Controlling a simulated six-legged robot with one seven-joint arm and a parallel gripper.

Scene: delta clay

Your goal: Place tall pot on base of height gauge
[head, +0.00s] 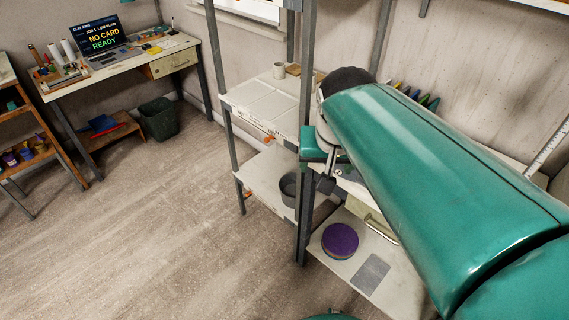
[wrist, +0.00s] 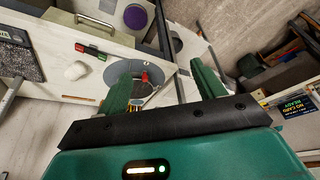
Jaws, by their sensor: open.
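My gripper (wrist: 162,66) is open and empty in the wrist view, its two green fingers spread apart. Past the fingers lies a grey disc (wrist: 120,70) on a pale work surface, with a small red-tipped item near the left finger. In the head view my arm hides much of the bench, and the gripper (head: 318,160) is only partly seen. A small pale cup-like pot (head: 279,70) stands upright on the shelf rack; I cannot tell if it is the tall pot. A ruled strip (head: 547,148) at the right edge may belong to the height gauge; its base is hidden.
A metal upright (head: 305,110) of the rack stands close to my gripper. A purple disc (head: 340,240) sits on the lower shelf. A desk with a laptop (head: 104,45) and a dark bin (head: 158,118) stand at the back left. The floor at left is clear.

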